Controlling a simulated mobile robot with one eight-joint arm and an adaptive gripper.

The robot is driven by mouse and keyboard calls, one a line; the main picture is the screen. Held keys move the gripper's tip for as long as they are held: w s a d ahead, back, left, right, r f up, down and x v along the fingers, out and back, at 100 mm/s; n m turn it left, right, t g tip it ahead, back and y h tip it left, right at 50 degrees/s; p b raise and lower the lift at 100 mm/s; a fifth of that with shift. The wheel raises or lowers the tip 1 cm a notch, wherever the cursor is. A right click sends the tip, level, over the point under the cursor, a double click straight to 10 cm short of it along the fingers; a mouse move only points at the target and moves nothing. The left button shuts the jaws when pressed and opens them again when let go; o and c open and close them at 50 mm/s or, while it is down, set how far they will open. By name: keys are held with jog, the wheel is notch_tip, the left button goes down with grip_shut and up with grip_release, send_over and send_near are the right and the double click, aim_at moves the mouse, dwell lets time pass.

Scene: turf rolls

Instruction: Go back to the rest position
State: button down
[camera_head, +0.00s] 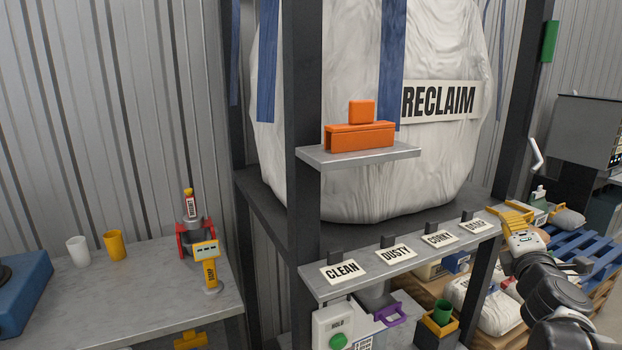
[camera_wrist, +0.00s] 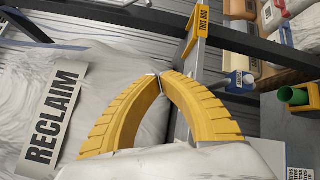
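My gripper shows in the wrist view with its two yellow ribbed fingers (camera_wrist: 159,80) arched together and their tips touching. Nothing shows between them. In the head view my gripper (camera_head: 510,217) is at the right, beyond the end of the label shelf, with my dark arm below it. The white bulk bag (camera_head: 370,170) marked RECLAIM hangs in the dark frame to its left. The bag also fills the left of the wrist view (camera_wrist: 60,55).
An orange block piece (camera_head: 360,136) sits on a small upper shelf (camera_head: 330,158). A grey bench (camera_head: 120,290) holds cups at left. Blue pallets (camera_head: 585,250) lie at right, near my arm.

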jog(key=s+a+f+m+g+y, duration=0.2)
jog(key=s+a+f+m, duration=0.3)
jog(key=a, duration=0.4)
jog(key=s+a+f+m+g+y, duration=0.2)
jog(key=s+a+f+m+g, duration=0.2)
jog(key=s+a+m, duration=0.3)
jog(key=s+a+f+m+g+y, duration=0.2)
jog(key=s+a+f+m+g, duration=0.2)
jog(key=s+a, duration=0.6)
notch_tip(320, 180, down, 3)
jog(key=s+m, duration=0.1)
jog(key=m, duration=0.1)
jog(key=shift+a+r+m, duration=0.2)
jog(key=shift+a+m, duration=0.1)
jog(key=shift+a, duration=0.05)
jog(key=shift+w, duration=0.1)
